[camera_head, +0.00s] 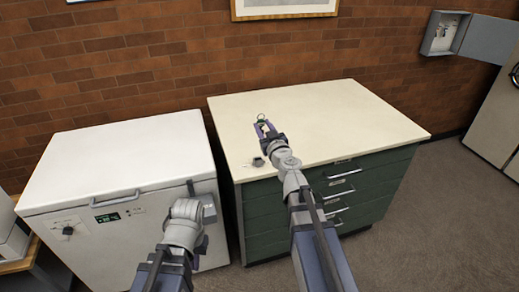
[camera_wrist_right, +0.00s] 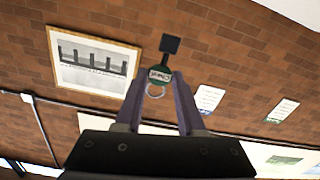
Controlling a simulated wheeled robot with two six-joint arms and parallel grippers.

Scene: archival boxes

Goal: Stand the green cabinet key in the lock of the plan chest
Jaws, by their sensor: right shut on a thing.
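The plan chest (camera_head: 345,118) is green with a cream top and several drawers. My right gripper (camera_head: 263,126) is over its top, toward the left side. It is shut on the green cabinet key, whose green labelled head (camera_wrist_right: 159,75) shows between the fingers in the right wrist view. A metal ring hangs at the head, and a dark stem with a square black end points away from the gripper. A small dark fitting (camera_head: 258,162) sits near the chest top's front left corner; I cannot tell if it is the lock. My left gripper (camera_head: 207,208) is in front of the white cabinet; its fingers are unclear.
A white chest-like appliance (camera_head: 125,165) with a handle and display stands left of the plan chest, with a narrow gap between. An open grey wall box (camera_head: 445,35) hangs at the upper right. Most of the plan chest's top is clear. Carpet is free at the right.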

